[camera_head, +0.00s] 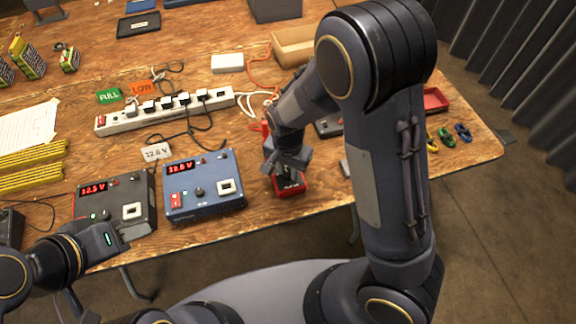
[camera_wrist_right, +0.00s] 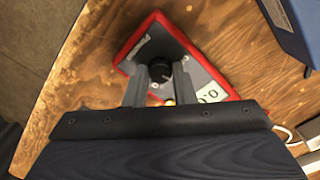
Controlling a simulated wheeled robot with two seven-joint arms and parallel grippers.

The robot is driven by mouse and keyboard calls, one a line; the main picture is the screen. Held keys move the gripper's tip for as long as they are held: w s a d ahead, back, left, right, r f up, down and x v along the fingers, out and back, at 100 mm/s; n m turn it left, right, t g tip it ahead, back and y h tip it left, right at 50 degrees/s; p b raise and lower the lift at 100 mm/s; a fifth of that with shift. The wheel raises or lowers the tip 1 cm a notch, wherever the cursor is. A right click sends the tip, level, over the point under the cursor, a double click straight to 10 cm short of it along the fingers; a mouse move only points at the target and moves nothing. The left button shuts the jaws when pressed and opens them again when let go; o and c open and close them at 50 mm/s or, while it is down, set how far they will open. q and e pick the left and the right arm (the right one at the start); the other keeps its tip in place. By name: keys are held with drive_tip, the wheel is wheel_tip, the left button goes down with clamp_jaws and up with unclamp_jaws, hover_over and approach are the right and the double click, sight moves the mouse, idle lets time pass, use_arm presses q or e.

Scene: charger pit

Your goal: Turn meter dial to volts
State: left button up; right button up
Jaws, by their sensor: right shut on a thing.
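The red-rimmed meter (camera_head: 291,188) lies near the table's front edge, right of the blue charger. In the right wrist view the meter (camera_wrist_right: 200,75) shows a grey face, a black round dial (camera_wrist_right: 159,72) and a partly hidden display (camera_wrist_right: 208,96). My right gripper (camera_head: 287,166) is over the meter. In the right wrist view its two fingers (camera_wrist_right: 160,82) are closed on either side of the dial. The dial's pointer and the face markings are too small to read. My left gripper (camera_head: 112,240) is by the front of the grey charger, its fingertips unclear.
The blue charger (camera_head: 203,187) and the grey charger (camera_head: 114,205) both show red digits. A white power strip (camera_head: 165,111) with cables lies behind them. A cardboard tray (camera_head: 293,46) stands farther back. Coloured clips (camera_head: 445,135) lie at the right edge of the table.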

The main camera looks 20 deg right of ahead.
sight(288, 173)
drive_tip(key=shift+m+p, duration=0.6)
drive_tip(key=shift+m, duration=1)
clamp_jaws()
drive_tip(key=o, duration=1)
unclamp_jaws()
wheel_tip(288, 173, up, 8)
drive_tip(key=shift+f+p, duration=0.1)
drive_tip(key=shift+p, duration=0.3)
